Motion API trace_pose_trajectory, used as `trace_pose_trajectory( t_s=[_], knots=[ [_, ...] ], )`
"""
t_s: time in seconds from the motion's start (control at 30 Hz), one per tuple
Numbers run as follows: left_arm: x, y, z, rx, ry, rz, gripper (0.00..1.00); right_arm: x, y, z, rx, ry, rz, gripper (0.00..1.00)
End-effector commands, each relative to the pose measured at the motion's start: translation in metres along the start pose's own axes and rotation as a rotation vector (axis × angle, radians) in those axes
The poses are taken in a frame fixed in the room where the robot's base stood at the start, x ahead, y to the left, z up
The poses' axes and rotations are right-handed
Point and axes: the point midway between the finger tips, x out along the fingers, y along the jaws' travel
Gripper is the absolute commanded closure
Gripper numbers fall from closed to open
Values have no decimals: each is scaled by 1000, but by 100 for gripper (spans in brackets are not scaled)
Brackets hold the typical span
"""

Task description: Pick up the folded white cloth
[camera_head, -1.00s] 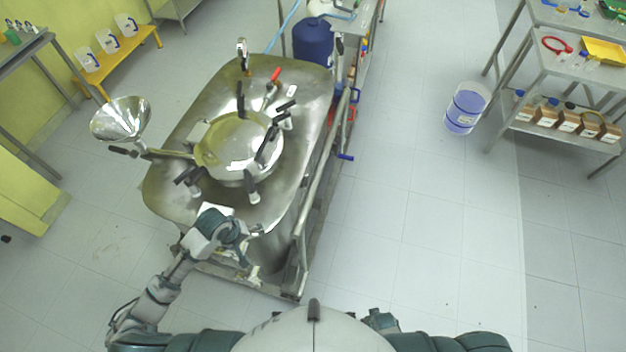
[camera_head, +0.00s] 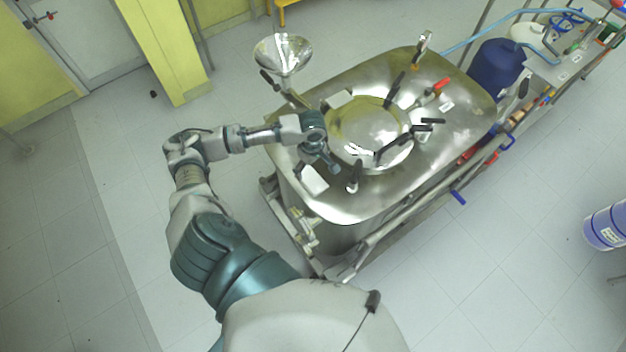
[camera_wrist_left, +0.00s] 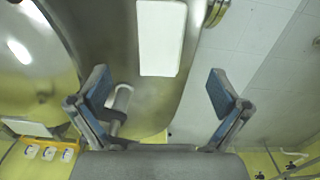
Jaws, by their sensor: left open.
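The folded white cloth (camera_head: 313,180) lies flat on the steel top of the reactor (camera_head: 345,207), near its front left edge. It also shows as a white rectangle in the left wrist view (camera_wrist_left: 160,38), beyond the fingertips and at the top of the picture. My left gripper (camera_head: 328,160) is over the reactor top, just behind the cloth in the head view. In the left wrist view its two blue-padded fingers (camera_wrist_left: 157,92) are spread wide with nothing between them. My right gripper is not in view.
The round lid (camera_head: 372,130) with black-handled clamps (camera_head: 353,177) stands right of my gripper. A steel funnel (camera_head: 283,54) rises behind it. A blue drum (camera_head: 495,68) stands at the back right. A rail (camera_head: 420,220) runs along the reactor's right side. The floor at left is clear.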

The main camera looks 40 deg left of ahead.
Motion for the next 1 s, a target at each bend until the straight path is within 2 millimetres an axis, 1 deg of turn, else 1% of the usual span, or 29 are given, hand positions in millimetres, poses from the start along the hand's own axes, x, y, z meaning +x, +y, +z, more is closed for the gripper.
trace_pose_trajectory(
  t_s=[0.03, 0.1, 0.33, 0.5, 0.6, 0.7, 0.9, 0.97, 1.0],
  knots=[
    [10, -1, 0, 0, -1, -2, 0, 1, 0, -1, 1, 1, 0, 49],
    [20, 0, 0, 0, 0, 0, 0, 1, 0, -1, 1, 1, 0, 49],
    [38, -1, 0, 2, 1, 0, 0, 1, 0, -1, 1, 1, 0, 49],
    [65, -2, 0, 1, 1, -1, 0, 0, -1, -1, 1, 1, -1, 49],
    [78, -2, 0, 1, 1, 0, 0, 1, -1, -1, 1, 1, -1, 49],
    [83, -2, 0, 2, 1, 1, 0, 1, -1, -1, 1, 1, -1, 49],
    [83, -2, -1, 2, 1, 2, 0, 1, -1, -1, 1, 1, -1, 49],
    [83, -2, -1, 2, 1, 2, 15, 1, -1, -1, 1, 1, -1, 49],
    [83, -2, -1, 2, 1, 2, 25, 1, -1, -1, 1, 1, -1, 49]
  ],
)
